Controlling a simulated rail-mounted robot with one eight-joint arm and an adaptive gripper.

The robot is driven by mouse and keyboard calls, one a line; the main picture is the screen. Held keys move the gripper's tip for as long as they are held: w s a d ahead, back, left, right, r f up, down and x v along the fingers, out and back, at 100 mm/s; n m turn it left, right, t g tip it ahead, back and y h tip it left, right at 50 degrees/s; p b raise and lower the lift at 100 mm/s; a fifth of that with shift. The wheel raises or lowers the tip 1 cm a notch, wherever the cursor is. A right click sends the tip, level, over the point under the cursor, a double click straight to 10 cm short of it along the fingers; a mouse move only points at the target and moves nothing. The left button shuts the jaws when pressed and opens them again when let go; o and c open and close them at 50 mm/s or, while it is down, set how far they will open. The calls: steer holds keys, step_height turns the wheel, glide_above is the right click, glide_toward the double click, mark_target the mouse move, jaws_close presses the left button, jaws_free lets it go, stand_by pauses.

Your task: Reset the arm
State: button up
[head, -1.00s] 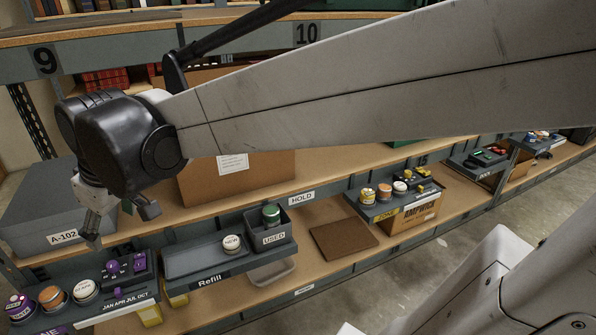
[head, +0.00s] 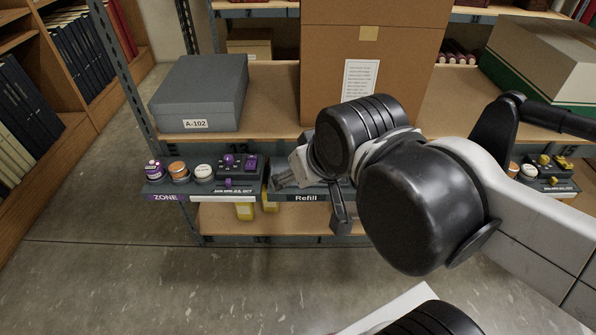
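My gripper (head: 308,205) hangs at the end of my arm in front of the shelf, at the height of the Refill tray (head: 308,198). One finger points down in front of the tray's edge, and the other side of the gripper reaches left over the tray. The fingers look spread apart with nothing between them. My wrist and arm cover most of the Refill tray and what stands to the right of it.
A grey A-102 box (head: 200,95) and a tall cardboard box (head: 405,60) stand on the shelf. Left of my gripper is the ZONE tray (head: 166,197) with several jars and a purple-knobbed block (head: 240,168). A bookcase (head: 50,110) stands left.

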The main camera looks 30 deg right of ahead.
step_height(320, 180, up, 8)
steer(key=p, duration=0.7)
steer(key=shift+f+p, duration=0.15)
steer(key=shift+p, duration=0.25)
